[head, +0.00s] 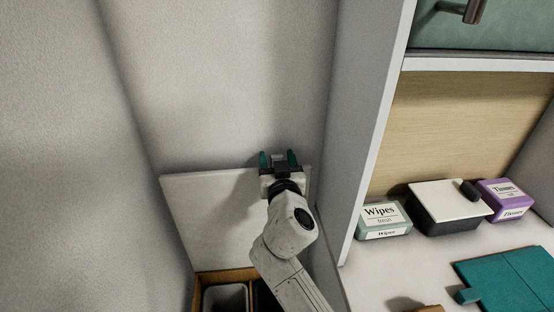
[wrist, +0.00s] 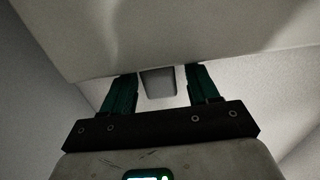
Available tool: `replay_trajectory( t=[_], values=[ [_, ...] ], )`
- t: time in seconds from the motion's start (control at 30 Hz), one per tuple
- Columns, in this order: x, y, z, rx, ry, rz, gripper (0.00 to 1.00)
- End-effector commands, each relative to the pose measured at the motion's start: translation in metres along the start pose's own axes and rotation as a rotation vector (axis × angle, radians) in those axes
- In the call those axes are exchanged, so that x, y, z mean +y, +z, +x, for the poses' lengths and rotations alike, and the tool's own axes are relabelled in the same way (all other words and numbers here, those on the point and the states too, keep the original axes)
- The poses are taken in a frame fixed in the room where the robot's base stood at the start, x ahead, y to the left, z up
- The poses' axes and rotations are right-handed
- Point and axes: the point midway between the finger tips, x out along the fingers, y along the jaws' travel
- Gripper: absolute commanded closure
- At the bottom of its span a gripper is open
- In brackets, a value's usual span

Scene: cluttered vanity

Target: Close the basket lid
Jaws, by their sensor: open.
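The basket (head: 197,292) is a brown-rimmed box at the bottom of the head view, largely cut off by the frame and partly hidden by my arm. Its lid (head: 205,212) is a pale flat panel, raised open and standing up near the wall. In the wrist view the fingers (wrist: 160,84) point at a broad pale panel, apparently the lid (wrist: 170,38), whose edge hides the fingertips. Contact cannot be told.
A grey bin (head: 226,297) sits inside the basket. A white cabinet side (head: 365,130) rises right of my arm. On the shelf beyond stand a wipes box (head: 383,221), a dark box with white lid (head: 450,205), a tissues box (head: 505,199) and a teal folder-like item (head: 505,280).

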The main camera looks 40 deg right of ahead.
Motion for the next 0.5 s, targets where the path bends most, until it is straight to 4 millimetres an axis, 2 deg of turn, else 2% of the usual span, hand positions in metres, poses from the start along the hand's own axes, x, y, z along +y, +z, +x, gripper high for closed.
replay_trajectory(
  t=[0.07, 0.5],
  values=[
    [0.0000, 0.0000, -0.0002, 0.000, 0.000, 0.000, 0.43],
    [-0.0002, -0.0001, -0.0005, 0.000, 0.000, 0.000, 0.85]
  ],
)
